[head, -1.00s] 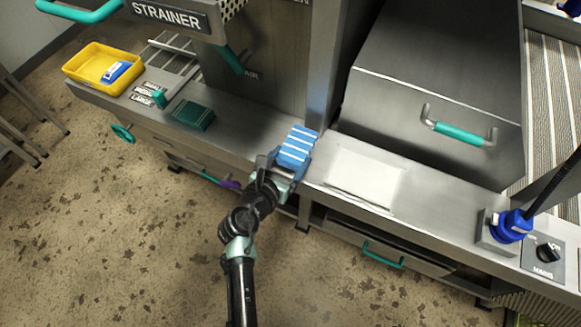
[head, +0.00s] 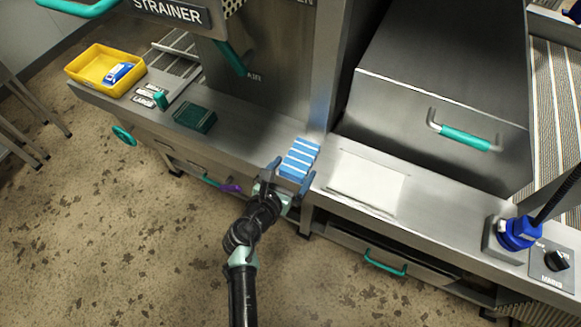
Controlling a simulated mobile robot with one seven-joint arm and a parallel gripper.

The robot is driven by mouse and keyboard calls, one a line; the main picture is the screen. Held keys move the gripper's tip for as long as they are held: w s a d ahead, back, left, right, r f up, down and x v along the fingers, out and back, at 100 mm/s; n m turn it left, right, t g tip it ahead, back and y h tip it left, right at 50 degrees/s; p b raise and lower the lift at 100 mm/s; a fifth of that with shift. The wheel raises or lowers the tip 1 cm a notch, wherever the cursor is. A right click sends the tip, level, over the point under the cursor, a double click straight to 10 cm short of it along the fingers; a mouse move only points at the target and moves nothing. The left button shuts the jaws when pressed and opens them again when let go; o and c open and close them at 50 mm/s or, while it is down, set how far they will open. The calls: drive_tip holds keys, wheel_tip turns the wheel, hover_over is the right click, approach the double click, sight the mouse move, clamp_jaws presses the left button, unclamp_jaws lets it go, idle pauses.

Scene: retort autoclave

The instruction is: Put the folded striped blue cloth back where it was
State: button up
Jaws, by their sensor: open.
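The folded striped blue cloth (head: 300,158), blue with white stripes, lies on the steel counter near the grey upright post. My gripper (head: 290,178) is at the counter's front edge, just on the near side of the cloth. Its two fingers are spread apart, one at the cloth's left and one at its lower right. The gripper is open and does not clasp the cloth. Whether a fingertip still touches the cloth cannot be told.
A white folded sheet (head: 367,183) lies right of the cloth. A dark green block (head: 195,118) and a yellow tray (head: 82,71) stand to the left. The post (head: 335,75) rises behind the cloth. A steel box with a teal handle (head: 464,138) stands back right.

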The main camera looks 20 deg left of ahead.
drive_tip(key=shift+r, duration=0.2)
drive_tip(key=p+v, duration=0.1)
drive_tip(key=v, duration=1.1)
drive_tip(key=w+d+r+m+t, duration=0.2)
drive_tip(key=w+r+m, duration=0.35)
drive_tip(key=r, duration=0.45)
drive_tip(key=w+d+r+m+t, duration=0.15)
drive_tip(key=w+r+m, duration=0.25)
drive_tip(key=r+m, duration=0.5)
drive_tip(key=w+d+r+m+t, duration=0.15)
drive_tip(key=w+r+m, duration=0.3)
drive_tip(key=r, duration=0.75)
drive_tip(key=s+d+r+m+t, duration=0.1)
drive_tip(key=d+r+m+t, duration=0.2)
drive_tip(key=r, duration=0.5)
drive_tip(key=s+d+r+m+t, duration=0.1)
drive_tip(key=d+r+m, duration=0.2)
drive_tip(key=r+m, duration=0.35)
drive_tip(key=s+d+r+m+t, duration=0.2)
drive_tip(key=s+r, duration=0.3)
drive_tip(key=r, duration=0.4)
drive_tip(key=s+d+r+m+t, duration=0.2)
drive_tip(key=s+r+m, duration=0.3)
drive_tip(key=r, duration=0.4)
drive_tip(key=shift+s+d+t, duration=0.4)
drive_tip(key=shift+s+d, duration=0.35)
drive_tip(key=shift+d, duration=0.05)
